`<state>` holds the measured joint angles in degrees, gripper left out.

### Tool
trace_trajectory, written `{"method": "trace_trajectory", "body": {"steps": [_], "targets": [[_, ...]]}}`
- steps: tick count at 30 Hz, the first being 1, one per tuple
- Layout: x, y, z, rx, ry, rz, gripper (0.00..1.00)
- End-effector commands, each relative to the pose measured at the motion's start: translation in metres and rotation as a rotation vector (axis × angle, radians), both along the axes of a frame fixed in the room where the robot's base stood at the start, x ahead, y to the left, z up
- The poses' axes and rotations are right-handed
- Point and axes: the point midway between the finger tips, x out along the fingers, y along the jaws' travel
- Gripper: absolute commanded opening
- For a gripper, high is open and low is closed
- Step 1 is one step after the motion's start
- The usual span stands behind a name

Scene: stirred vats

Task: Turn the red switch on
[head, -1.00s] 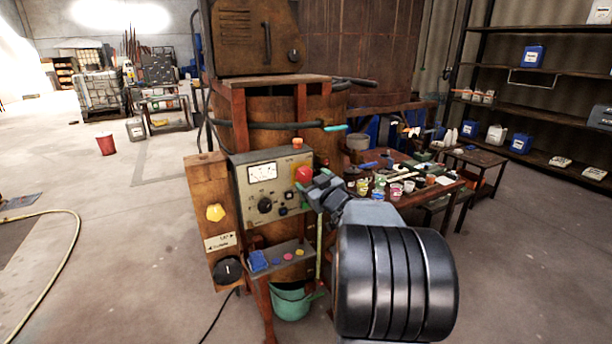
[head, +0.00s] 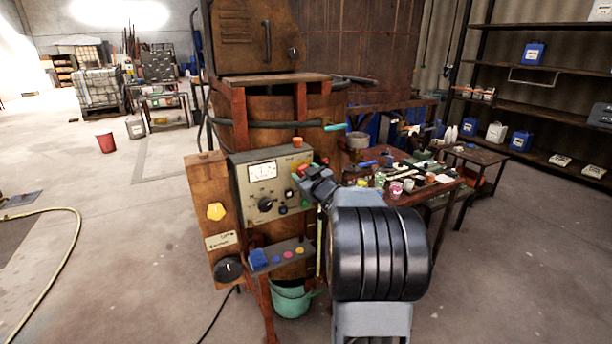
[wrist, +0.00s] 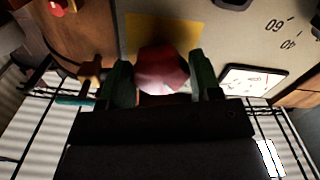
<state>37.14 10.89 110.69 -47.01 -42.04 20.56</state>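The red switch, a faceted red knob, is on the grey control panel (head: 247,181), against a yellow plate. In the wrist view the red knob (wrist: 162,70) sits between the two green fingers of my gripper (wrist: 163,78). The fingers stand apart, one on each side, and the knob about fills the gap. I cannot tell whether they press on it or just flank it. In the head view my gripper (head: 305,178) is at the panel's right side and hides most of the red switch (head: 304,167).
The panel also carries a meter (head: 262,170) and a black dial (head: 266,205). A yellow knob (head: 215,211) is on the wooden box at its left. Below are a small button shelf (head: 280,255) and a green bucket (head: 291,300). A cluttered table (head: 420,192) stands at the right.

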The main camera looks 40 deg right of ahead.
Motion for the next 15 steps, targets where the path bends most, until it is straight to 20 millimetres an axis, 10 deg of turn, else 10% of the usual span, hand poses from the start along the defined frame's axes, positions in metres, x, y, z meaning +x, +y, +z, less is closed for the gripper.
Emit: {"method": "trace_trajectory", "body": {"steps": [15], "targets": [[-0.0002,0.0,0.0009,0.02,-0.002,0.0,0.29]]}}
